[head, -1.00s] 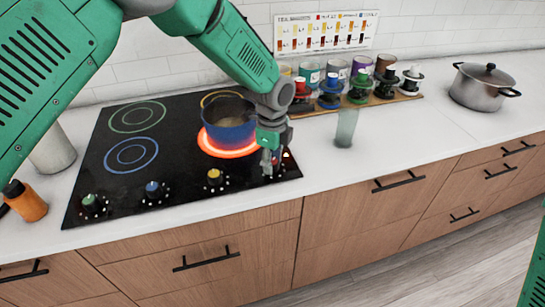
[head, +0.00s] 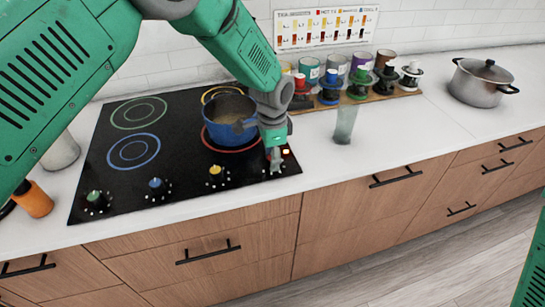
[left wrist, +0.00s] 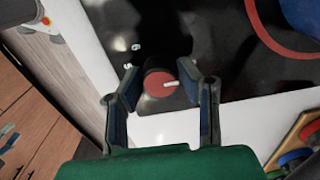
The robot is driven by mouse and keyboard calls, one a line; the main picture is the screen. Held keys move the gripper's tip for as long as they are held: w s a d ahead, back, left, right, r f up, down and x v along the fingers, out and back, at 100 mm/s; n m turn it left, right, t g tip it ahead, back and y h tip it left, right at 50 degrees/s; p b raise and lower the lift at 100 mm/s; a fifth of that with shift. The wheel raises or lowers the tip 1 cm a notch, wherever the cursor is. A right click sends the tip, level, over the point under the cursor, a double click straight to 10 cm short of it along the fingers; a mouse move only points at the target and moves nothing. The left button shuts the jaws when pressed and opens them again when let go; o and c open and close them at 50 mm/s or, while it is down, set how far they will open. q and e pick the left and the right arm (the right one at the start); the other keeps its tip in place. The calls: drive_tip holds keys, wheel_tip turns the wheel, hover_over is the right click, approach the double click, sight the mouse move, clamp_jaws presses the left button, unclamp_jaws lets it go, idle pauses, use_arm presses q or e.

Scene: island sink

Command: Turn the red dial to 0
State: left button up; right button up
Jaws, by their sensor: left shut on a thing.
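The red dial (left wrist: 160,83) sits near the corner of the black cooktop (head: 110,190) in the left wrist view, with a white pointer mark on its face. My left gripper (left wrist: 160,88) is shut on the dial, with one finger on each side of it. In the head view my left gripper (head: 276,160) covers most of the dial at the cooktop's front right. A blue pot (head: 231,132) stands on the red-ringed burner (head: 212,142) behind the gripper. That ring is dull red, not glowing.
Green (head: 96,199), blue (head: 155,184) and yellow (head: 215,171) dials line the cooktop's front. A glass (head: 345,125) stands right of the gripper. A rack (head: 400,94) of colored jars and a steel pot (head: 484,84) are further right. The counter's front right is clear.

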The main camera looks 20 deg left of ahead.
use_arm(q)
drive_tip(key=shift+w, duration=0.1)
idle(0.5)
drive_tip(key=o, duration=1.1)
drive_tip(key=shift+o, duration=0.2)
drive_tip(key=shift+w, duration=0.1)
drive_tip(key=shift+r, duration=0.45)
wheel_tip(320, 180, up, 11)
drive_tip(key=shift+d, duration=0.1)
